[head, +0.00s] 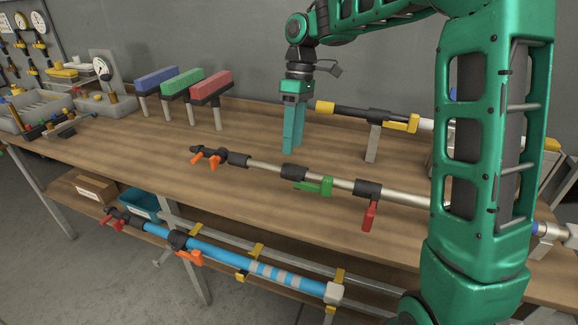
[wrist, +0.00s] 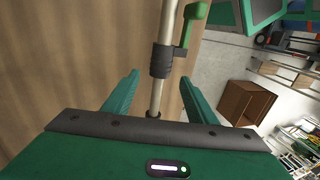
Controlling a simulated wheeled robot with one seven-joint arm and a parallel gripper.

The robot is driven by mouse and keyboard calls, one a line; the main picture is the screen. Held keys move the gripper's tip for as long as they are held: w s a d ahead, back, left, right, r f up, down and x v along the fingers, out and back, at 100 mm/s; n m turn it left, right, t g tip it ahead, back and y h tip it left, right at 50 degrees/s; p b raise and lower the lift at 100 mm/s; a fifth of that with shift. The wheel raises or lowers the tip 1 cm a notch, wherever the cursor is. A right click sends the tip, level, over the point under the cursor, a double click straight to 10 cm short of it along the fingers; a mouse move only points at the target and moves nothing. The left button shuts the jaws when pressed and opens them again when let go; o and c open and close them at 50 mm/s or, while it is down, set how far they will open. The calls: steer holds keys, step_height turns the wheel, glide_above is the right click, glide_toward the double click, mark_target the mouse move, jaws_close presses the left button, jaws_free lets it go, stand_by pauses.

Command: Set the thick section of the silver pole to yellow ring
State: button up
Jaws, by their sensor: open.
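The silver pole (head: 335,182) lies across the bench in the head view, with a black and orange clamp end (head: 208,156) at left. A black collar with a green lever (head: 318,187) and another with a red lever (head: 369,214) sit along it. The section right of the red lever looks thicker; my arm hides part of it. I cannot make out a yellow ring on the pole. My gripper (head: 290,148) is open and points down near the green-lever collar. In the wrist view, the pole (wrist: 156,98) runs between the open fingers, with the green lever (wrist: 184,38) beyond them.
Another pole with a yellow lever (head: 401,123) rests on a stand behind. Blue, green and red blocks (head: 212,87) stand on posts at back left. Bare bench top (head: 150,175) is free at left.

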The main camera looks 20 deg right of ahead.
mark_target(290, 165)
steer(key=x, duration=0.8)
steer(key=shift+r, duration=0.1)
steer(key=c, duration=1.3)
steer(key=shift+w, duration=0.15)
jaws_close()
